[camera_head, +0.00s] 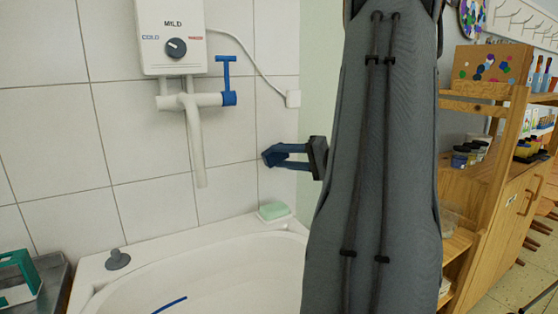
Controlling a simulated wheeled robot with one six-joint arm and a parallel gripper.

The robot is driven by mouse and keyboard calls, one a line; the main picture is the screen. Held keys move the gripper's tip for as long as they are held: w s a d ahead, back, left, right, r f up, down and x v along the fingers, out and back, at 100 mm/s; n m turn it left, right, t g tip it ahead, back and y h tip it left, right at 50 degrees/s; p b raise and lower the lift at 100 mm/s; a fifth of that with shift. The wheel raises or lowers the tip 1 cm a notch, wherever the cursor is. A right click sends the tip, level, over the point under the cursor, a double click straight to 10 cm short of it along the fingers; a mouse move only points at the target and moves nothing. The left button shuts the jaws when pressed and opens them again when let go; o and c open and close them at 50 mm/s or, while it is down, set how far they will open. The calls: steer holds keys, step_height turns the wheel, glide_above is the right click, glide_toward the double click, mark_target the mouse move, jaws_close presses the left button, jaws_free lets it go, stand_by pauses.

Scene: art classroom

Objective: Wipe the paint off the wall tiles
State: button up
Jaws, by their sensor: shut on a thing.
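The white wall tiles (120,110) fill the left and middle of the view. The tiles that show look clean, and I see no paint on them. My gripper (270,155) is beside the wall right of the tap, with its blue fingers pointing left. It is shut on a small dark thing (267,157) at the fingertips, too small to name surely. My grey arm hides the wall and room behind it. A green-and-white sponge or soap (273,211) lies on the sink's back rim, below the gripper.
The white sink (245,252) stands below, with a grey plug (118,259) on its rim and a blue streak (170,304) inside. A water heater (172,40) and spout (196,150) jut out left of my gripper. Wooden shelves (490,190) stand at right.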

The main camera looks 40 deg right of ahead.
steer(key=shift+w, duration=0.1)
steer(key=shift+w+a+b, duration=0.25)
steer(key=shift+a+b, duration=0.45)
steer(key=shift+a, duration=0.5)
steer(key=shift+w+a+b, duration=0.3)
steer(key=shift+a+b, duration=0.45)
steer(key=shift+a, duration=0.45)
steer(key=shift+w+a+b, duration=0.25)
steer(key=shift+a+b, duration=0.45)
steer(key=shift+a, duration=0.5)
steer(key=shift+w+a+b, duration=0.3)
steer(key=shift+a+b, duration=0.2)
steer(key=shift+a, duration=0.3)
steer(key=shift+w+a+b, duration=0.25)
steer(key=shift+a+b, duration=0.25)
steer(key=shift+a, duration=0.3)
steer(key=shift+s+a+b, duration=0.15)
steer(key=shift+s+a, duration=0.1)
steer(key=shift+s, duration=0.7)
steer(key=shift+s+a+b, duration=0.15)
steer(key=shift+s+a, duration=0.1)
steer(key=shift+s, duration=0.75)
steer(key=shift+s+a+b, duration=0.15)
steer(key=shift+s+a, duration=0.1)
steer(key=shift+s, duration=0.7)
steer(key=s, duration=0.3)
steer(key=shift+a, duration=0.35)
